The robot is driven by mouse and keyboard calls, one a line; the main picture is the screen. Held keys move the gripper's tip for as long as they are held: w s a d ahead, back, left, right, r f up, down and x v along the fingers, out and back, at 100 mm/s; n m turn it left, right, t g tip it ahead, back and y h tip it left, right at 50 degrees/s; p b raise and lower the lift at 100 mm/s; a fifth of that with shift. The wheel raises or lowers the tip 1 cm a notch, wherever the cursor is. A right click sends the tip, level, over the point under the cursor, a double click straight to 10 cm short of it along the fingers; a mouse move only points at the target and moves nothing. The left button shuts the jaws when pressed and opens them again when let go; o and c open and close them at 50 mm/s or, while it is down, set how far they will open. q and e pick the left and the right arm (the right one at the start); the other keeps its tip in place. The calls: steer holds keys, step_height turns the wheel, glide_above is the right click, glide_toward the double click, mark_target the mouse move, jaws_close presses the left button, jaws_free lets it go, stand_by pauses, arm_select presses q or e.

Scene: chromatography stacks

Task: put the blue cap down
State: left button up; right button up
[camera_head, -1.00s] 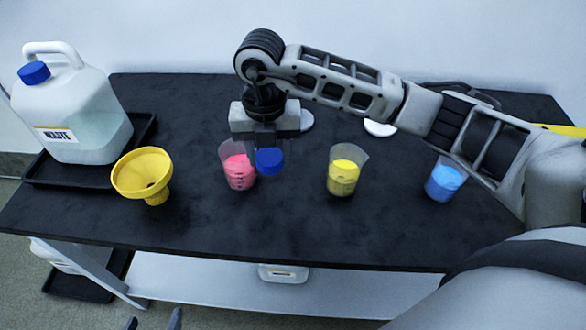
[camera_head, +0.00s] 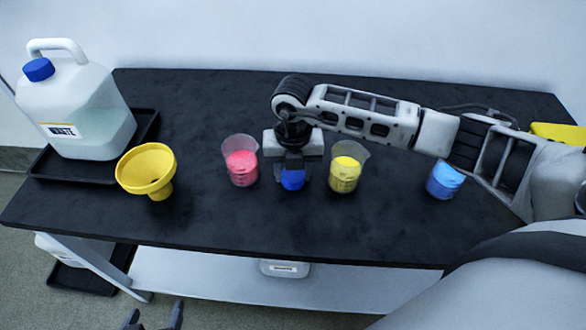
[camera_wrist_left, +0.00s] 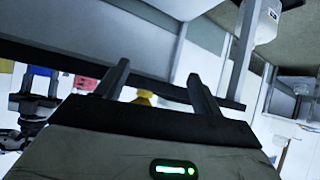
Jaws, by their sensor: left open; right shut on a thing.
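The blue cap (camera_head: 292,180) is between the fingers of my right gripper (camera_head: 294,172), low over the black table. It sits between the beaker of pink contents and the beaker of yellow contents. I cannot tell whether it touches the tabletop. My left gripper (camera_head: 155,318) is open and empty, below the table's front edge at the bottom of the head view. Its two spread fingers also show in the left wrist view (camera_wrist_left: 160,85), with nothing between them.
Beakers with pink (camera_head: 241,165), yellow (camera_head: 345,175) and blue (camera_head: 444,181) contents stand on the table (camera_head: 225,230). A yellow funnel (camera_head: 146,169) stands to the left. A waste jug (camera_head: 90,115), with another blue cap on it, stands on a black tray (camera_head: 60,175). The front strip is clear.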

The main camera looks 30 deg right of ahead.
mark_target(293, 173)
steer(key=shift+f, duration=0.3)
steer(key=shift+f+b, duration=0.25)
steer(key=shift+b, duration=0.2)
steer(key=o, duration=1)
steer(key=shift+s+f, duration=0.1)
arm_select(q)
steer(key=shift+w+r, duration=0.1)
steer(key=shift+w, duration=0.1)
arm_select(e)
steer(key=shift+f, duration=0.1)
steer(key=shift+s+d, duration=0.1)
steer(key=shift+d, duration=0.1)
arm_select(q)
steer(key=shift+d+r, duration=0.1)
arm_select(e)
steer(key=shift+w+a+r, duration=0.1)
steer(key=shift+r, duration=3.3)
steer(key=shift+w+a+r, duration=0.1)
steer(key=shift+r, duration=3.3)
